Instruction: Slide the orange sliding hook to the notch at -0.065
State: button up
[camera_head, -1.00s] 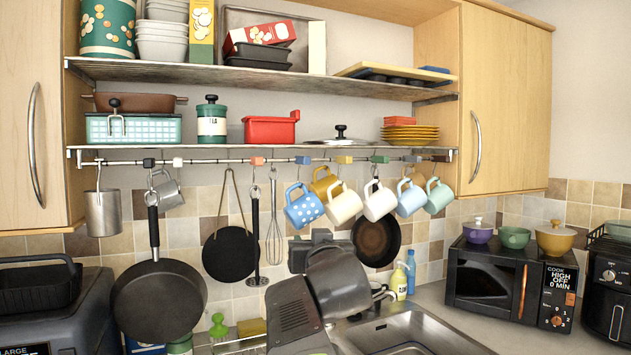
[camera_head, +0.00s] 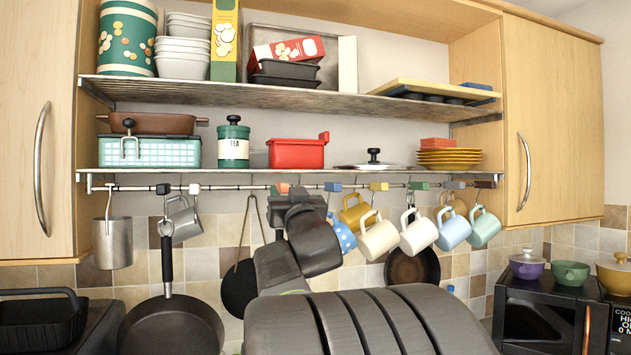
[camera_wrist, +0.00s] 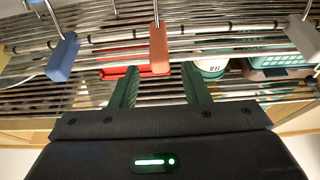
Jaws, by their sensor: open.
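The orange sliding hook (camera_head: 282,188) sits on the notched rail (camera_head: 230,187) under the lower shelf, just above my gripper (camera_head: 293,204) in the head view. In the wrist view, the orange hook (camera_wrist: 158,48) shows its block on the rail and a thin wire hook. My gripper (camera_wrist: 161,90) has its two green fingers apart and empty. The orange hook is ahead of the gap between them, near the middle. I see no contact. In the head view my own gripper hides its fingertips.
A blue hook (camera_wrist: 62,57) and a pale hook (camera_wrist: 305,38) flank the orange one. Several mugs (camera_head: 380,238) hang to its right. A black pan (camera_head: 240,288) and a steel cup (camera_head: 186,217) hang to its left. The lower shelf (camera_head: 350,172) is close above.

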aim_at(285, 188)
jog(key=shift+p+x, duration=0.45)
jog(key=shift+x, duration=1.75)
grip_shut()
